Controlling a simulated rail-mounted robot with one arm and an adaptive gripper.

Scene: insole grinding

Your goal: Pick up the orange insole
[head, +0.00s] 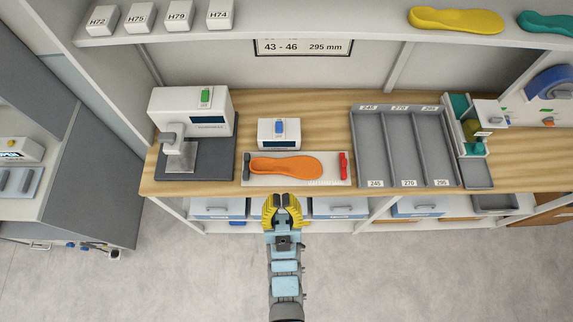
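The orange insole (286,167) lies flat on a pale measuring plate (262,182) near the front edge of the workbench, in the head view. Its wide end is to the right and its narrower end to the left. My gripper (282,199), with yellow fingers, is just in front of the bench edge, on the near side of the insole and apart from it in the picture. The fingers look spread, with a gap between them and nothing visible in it. Their height relative to the bench is hard to judge.
A red block (343,166) and a dark block (246,165) flank the insole. Behind it stands a small display box (279,132). A white machine (191,112) stands left; a grey divided tray (356,146) stands right. A shelf (330,29) overhangs the back.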

